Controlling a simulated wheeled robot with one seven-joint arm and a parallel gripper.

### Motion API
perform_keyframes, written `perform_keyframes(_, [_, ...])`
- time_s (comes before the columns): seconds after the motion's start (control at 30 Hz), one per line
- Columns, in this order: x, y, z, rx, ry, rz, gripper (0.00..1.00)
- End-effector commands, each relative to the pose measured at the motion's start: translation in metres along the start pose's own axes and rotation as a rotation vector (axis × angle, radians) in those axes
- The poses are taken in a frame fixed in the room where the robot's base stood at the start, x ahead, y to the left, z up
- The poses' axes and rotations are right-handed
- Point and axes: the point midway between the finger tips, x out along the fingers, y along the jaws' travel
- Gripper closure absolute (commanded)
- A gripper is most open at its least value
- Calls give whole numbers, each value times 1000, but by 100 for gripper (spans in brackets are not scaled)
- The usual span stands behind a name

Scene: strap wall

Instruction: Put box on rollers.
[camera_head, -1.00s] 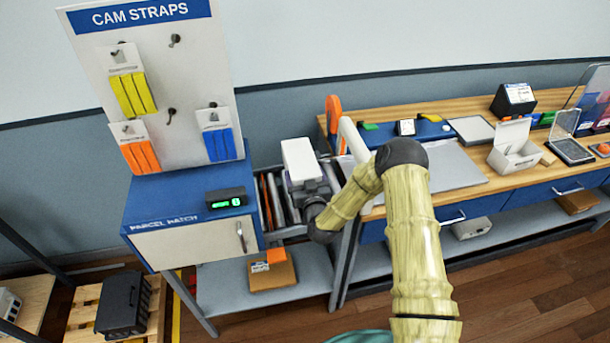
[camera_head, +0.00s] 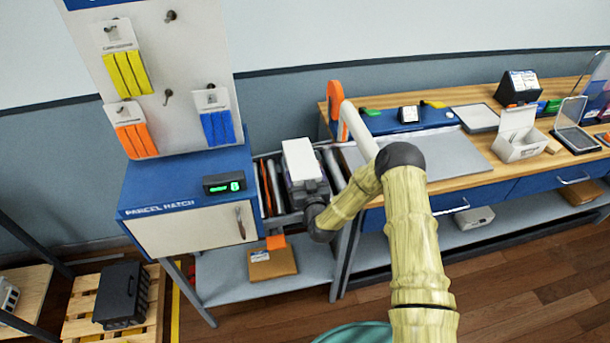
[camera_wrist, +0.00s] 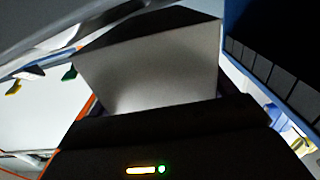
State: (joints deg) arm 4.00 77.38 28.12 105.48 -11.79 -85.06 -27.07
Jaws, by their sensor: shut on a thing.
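The white box (camera_head: 299,160) is at the end of my arm in the head view, above the roller strip. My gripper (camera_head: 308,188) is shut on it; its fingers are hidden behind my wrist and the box. In the wrist view the box (camera_wrist: 150,75) fills the middle as a pale face with a dark top side. The rollers (camera_head: 268,185) run between the blue parcel hatch and the wooden bench, and show on both sides of the box. I cannot tell whether the box touches them.
The blue parcel hatch cabinet (camera_head: 180,184) with a green display stands close on the left, below the strap board (camera_head: 165,80). An orange-handled tape tool (camera_head: 335,100) and the wooden bench (camera_head: 465,95) are on the right. A cardboard parcel (camera_head: 272,263) lies on the shelf below.

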Motion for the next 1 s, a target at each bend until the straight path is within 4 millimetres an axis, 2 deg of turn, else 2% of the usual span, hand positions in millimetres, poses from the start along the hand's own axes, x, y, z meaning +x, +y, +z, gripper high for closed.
perform_keyframes(0.8, [0, 0, 9, 0, 2, 0, 45])
perform_keyframes(0.83, [0, 1, 8, 0, 2, 1, 13])
perform_keyframes(0.9, [0, 1, 8, 0, 2, 2, 0])
perform_keyframes(1.0, [0, 0, 8, 0, 1, 0, 0])
